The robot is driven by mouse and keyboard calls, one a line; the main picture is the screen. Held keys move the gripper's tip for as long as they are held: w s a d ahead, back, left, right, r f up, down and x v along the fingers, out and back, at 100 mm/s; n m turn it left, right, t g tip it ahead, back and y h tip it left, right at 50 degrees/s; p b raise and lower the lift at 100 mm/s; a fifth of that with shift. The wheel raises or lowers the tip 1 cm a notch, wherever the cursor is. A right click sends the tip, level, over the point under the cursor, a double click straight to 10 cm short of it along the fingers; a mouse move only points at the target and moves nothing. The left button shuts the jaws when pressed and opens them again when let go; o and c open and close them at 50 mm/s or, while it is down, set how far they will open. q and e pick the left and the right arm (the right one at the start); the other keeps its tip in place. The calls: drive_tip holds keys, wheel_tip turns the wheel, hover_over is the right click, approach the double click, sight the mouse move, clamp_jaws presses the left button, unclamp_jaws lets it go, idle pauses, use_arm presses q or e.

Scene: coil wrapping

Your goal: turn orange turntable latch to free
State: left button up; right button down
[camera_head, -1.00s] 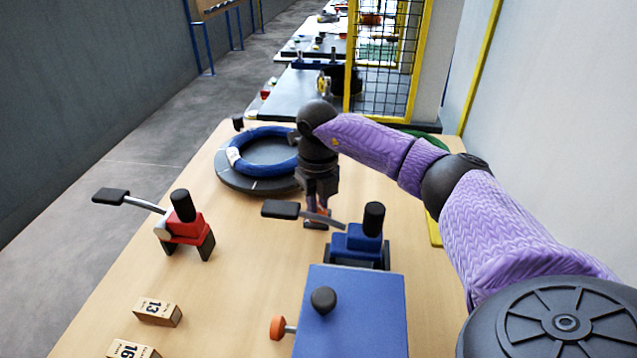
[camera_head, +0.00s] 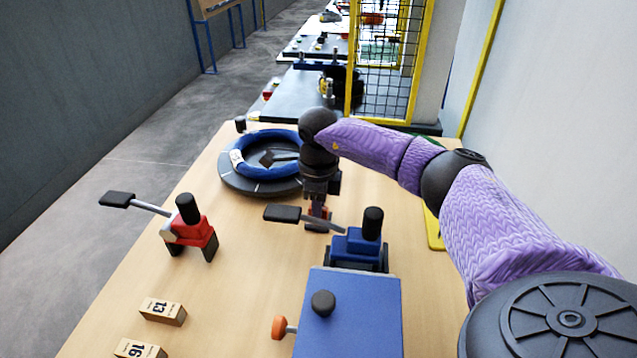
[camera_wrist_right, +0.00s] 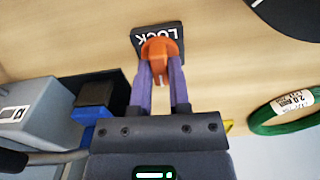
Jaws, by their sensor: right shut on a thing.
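The orange turntable latch (camera_wrist_right: 161,55) sits on a dark plate marked LOCK (camera_wrist_right: 140,33) in the right wrist view. My right gripper (camera_wrist_right: 162,80) is shut on the latch, with a purple finger on each side of it. In the head view my right gripper (camera_head: 318,208) points down at the table beside the turntable, and a bit of orange shows between the fingers. The dark round turntable (camera_head: 240,184) carries a blue coil (camera_head: 262,174) with a white label. My left gripper is not in view.
A blue clamp (camera_head: 357,247) with a black lever stands just in front of my right gripper. A red clamp (camera_head: 190,236), a blue box (camera_head: 350,310) with an orange knob, and numbered wooden blocks (camera_head: 162,311) stand nearer. A green coil (camera_wrist_right: 285,112) lies to the right.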

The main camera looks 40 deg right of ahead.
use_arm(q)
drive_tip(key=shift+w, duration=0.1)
use_arm(e)
drive_tip(key=shift+n, duration=0.4)
drive_tip(key=c, duration=0.6)
unclamp_jaws()
drive_tip(key=shift+r, duration=0.1)
wheel_tip(320, 180, up, 9)
drive_tip(key=p, duration=0.2)
drive_tip(key=shift+p, duration=0.35)
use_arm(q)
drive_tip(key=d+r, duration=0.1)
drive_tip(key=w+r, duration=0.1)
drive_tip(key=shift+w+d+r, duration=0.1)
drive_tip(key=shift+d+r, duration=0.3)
use_arm(e)
drive_tip(key=shift+r, duration=0.4)
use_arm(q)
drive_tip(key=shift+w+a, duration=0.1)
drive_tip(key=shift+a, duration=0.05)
